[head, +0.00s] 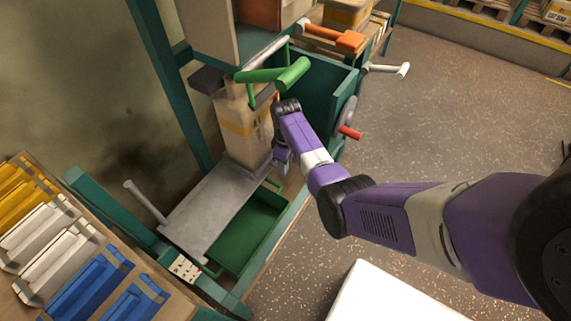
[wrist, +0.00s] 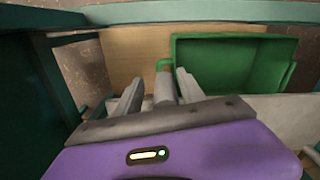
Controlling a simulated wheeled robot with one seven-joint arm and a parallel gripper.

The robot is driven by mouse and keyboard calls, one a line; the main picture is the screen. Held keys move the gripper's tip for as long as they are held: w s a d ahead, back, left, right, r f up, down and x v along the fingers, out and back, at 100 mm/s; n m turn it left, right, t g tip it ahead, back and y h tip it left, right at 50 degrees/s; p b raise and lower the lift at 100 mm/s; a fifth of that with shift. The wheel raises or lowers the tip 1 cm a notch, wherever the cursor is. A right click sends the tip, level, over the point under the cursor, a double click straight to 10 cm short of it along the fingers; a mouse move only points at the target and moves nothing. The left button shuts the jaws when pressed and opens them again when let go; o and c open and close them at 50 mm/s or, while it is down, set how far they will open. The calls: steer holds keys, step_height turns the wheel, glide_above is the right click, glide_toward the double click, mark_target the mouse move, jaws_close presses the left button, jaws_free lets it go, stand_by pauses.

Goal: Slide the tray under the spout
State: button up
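The green tray (head: 262,222) is a rectangular open box, low in the teal frame and empty where I can see inside. A grey metal plate (head: 208,212) covers its left side in the head view. The tray (wrist: 225,36) also shows at the upper right of the wrist view, with a handle (wrist: 164,88) at its near left. My gripper (head: 281,167) is low at the tray's far end. In the wrist view its fingers (wrist: 158,92) are apart, with the handle between them; contact is unclear. I cannot tell for certain which part is the spout.
The speckled floor at right is mostly clear.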

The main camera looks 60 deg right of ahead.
steer(key=shift+a, duration=0.15)
steer(key=a+b, duration=0.1)
steer(key=a, duration=2.8)
steer(key=shift+a, duration=0.4)
steer(key=shift+s, duration=0.1)
step_height(320, 180, up, 9)
steer(key=p, duration=0.9)
steer(key=shift+p, duration=0.65)
steer(key=shift+d+f+b, duration=0.1)
steer(key=shift+b, duration=0.25)
